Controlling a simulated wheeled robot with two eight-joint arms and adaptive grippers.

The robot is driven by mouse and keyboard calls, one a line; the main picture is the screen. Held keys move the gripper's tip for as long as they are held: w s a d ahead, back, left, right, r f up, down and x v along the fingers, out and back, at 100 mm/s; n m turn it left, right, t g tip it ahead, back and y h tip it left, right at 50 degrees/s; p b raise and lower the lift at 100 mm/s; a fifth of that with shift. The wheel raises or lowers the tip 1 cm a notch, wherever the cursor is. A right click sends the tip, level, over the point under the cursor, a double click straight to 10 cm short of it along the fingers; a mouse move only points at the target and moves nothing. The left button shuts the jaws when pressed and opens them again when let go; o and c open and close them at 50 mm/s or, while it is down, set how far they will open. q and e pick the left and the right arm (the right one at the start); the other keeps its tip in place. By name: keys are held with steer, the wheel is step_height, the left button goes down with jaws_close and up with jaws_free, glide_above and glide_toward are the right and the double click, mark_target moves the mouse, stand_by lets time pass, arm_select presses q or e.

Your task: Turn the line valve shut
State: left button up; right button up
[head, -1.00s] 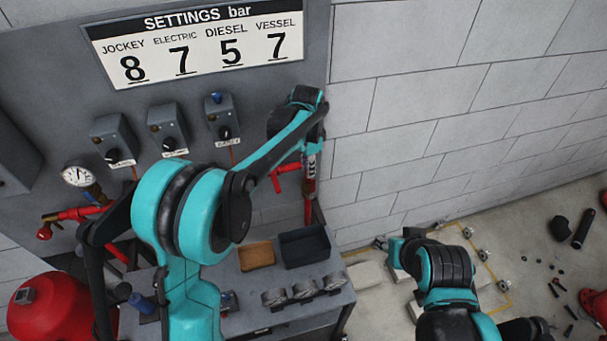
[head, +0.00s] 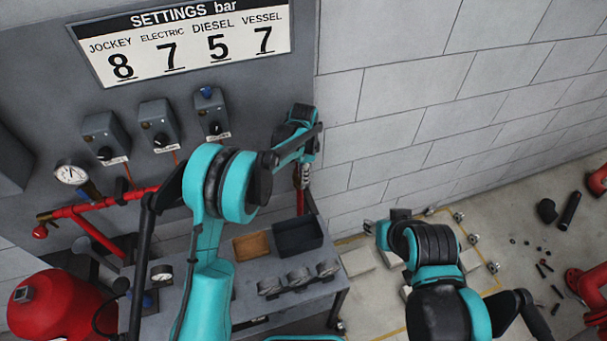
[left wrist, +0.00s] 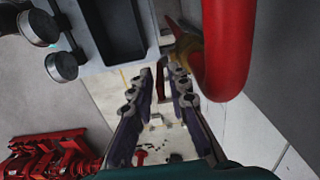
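In the left wrist view a thick red pipe (left wrist: 228,45) comes down at the right, with a brass valve body (left wrist: 186,45) beside it. A narrow red lever (left wrist: 161,82) shows next to the brass part, between the fingertips of my left gripper (left wrist: 162,92). The fingers are spread with a gap between them; contact with the lever cannot be made out. In the head view my left gripper (head: 303,172) is by the wall corner beyond the bench, and my arm hides most of the valve. My right gripper (head: 370,228) is low over the floor; its fingers are too small to read.
A grey bench (head: 190,318) holds a brown tray (head: 252,246), a dark tray (head: 299,238) and several gauges. Another red pipe (head: 100,207) runs along the panel at the left, above a red tank (head: 60,308). Red parts and loose fittings lie on the right floor.

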arm_select(q)
jaws_close()
steer(key=a+h+b, duration=0.1)
steer(key=h+b, duration=0.1)
steer(key=s+a+f+t+h+b, duration=0.1)
steer(key=shift+a, duration=0.3)
steer(key=shift+a+h+b, duration=0.2)
steer(key=shift+h+b, duration=0.1)
steer(key=shift+b, duration=0.2)
steer(key=shift+a+r, duration=0.1)
steer(key=shift+r, duration=0.1)
